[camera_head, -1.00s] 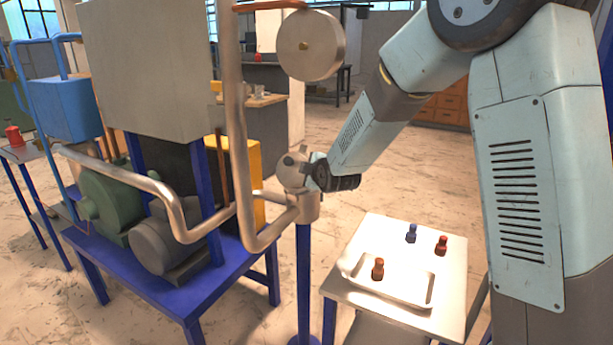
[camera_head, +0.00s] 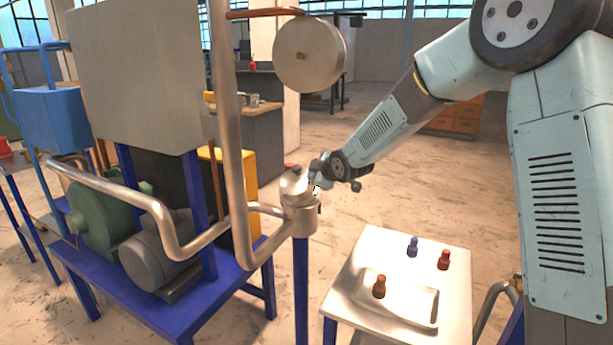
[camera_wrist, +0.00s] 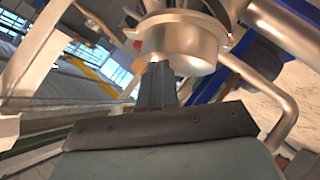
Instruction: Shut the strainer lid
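The strainer (camera_head: 300,219) is a metal cup at the end of the pipe, on a blue post. Its round metal lid (camera_head: 292,184) lies low over the cup's top and looks tilted; whether it is fully seated I cannot tell. My gripper (camera_head: 319,182) is at the right side of the lid, close to or touching it. In the wrist view the strainer cup (camera_wrist: 183,45) is just beyond my fingertips (camera_wrist: 157,68). The fingers are together with nothing visible between them. The lid's hinge is not clear in either view.
A white side table (camera_head: 349,288) with a tray (camera_head: 408,310) and blue, red and brown small pieces stands right of the strainer. The bent pipe (camera_head: 232,140) rises close on the left. A blue pump bench (camera_head: 190,300) fills the lower left. Open floor lies behind.

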